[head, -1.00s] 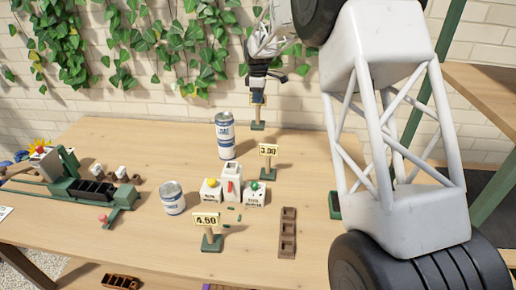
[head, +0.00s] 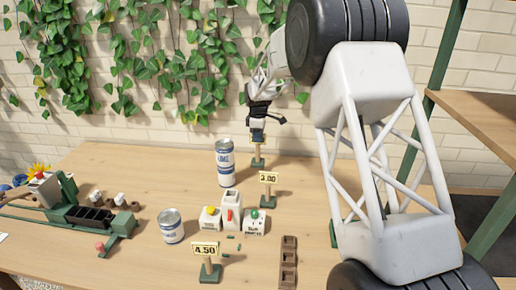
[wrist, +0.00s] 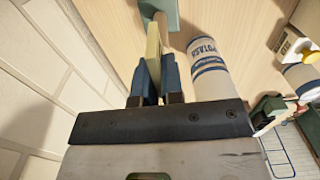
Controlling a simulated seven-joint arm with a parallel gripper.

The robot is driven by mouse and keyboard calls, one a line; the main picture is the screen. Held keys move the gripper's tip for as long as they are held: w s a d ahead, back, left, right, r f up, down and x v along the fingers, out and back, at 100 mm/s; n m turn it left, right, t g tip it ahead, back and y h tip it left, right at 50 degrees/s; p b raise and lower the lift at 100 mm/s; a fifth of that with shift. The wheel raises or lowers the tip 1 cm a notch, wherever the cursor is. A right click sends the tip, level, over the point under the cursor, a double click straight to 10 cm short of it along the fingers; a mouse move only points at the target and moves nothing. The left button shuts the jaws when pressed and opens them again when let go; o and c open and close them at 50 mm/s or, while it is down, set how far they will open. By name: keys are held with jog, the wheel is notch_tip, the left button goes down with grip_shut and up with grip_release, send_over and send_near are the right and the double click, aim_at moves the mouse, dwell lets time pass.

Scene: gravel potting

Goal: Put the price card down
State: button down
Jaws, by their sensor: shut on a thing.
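My gripper (head: 257,132) is at the back of the table, close to the brick wall. It is shut on a price card (head: 257,139) that stands upright on a post with a small green base (head: 257,162). In the wrist view the blue fingers pinch the cream card (wrist: 153,52) edge-on, with its green base (wrist: 167,12) beyond. I cannot tell whether the base touches the table. The card's face is mostly hidden by the fingers.
A tall can (head: 225,165) is left of the held card, and a 3.00 card (head: 268,178) stands in front. Nearer are small white boxes (head: 254,225), a shorter can (head: 171,227), a 4.50 card (head: 205,249) and a brown tray (head: 288,264). Ivy (head: 190,60) hangs behind.

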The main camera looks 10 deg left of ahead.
aim_at(258, 144)
jog(key=shift+f, duration=0.1)
jog(key=shift+f, duration=2.45)
jog(key=c, duration=1.2)
grip_release()
jog(key=shift+c, duration=0.2)
notch_tip(258, 144, up, 12)
jog(key=shift+f, duration=0.15)
jog(key=shift+r, duration=0.25)
